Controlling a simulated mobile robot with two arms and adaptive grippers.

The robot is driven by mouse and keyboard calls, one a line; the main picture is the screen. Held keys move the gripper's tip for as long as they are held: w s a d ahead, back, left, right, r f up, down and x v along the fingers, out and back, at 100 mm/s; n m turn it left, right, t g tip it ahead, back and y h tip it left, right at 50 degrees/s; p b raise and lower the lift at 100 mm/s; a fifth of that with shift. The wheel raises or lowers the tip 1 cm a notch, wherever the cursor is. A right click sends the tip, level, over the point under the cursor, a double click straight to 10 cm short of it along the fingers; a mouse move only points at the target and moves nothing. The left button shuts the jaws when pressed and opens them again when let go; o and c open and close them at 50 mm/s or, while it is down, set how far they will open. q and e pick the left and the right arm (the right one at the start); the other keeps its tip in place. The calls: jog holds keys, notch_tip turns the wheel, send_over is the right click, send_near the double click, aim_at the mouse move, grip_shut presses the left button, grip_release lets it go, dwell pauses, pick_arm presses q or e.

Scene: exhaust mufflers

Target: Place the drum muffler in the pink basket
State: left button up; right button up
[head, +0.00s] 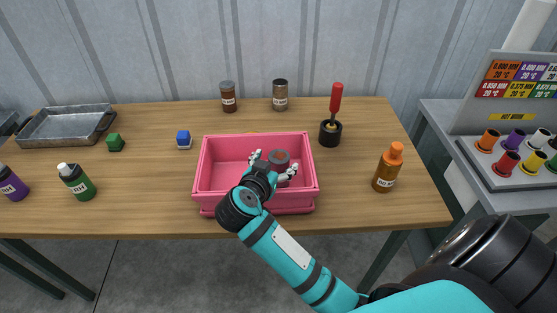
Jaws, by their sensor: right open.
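The pink basket (208,178) stands on the wooden table near its front edge. My left gripper is not in view.
An orange bottle (387,168) and a black pot with a red-handled brush (331,132) stand right of the basket. Two brown jars (228,97) stand behind.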

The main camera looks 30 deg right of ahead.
jog(key=v, duration=0.8)
jog(key=shift+s+a+r, duration=0.1)
jog(key=shift+s+a, duration=0.05)
jog(key=shift+s, duration=0.05)
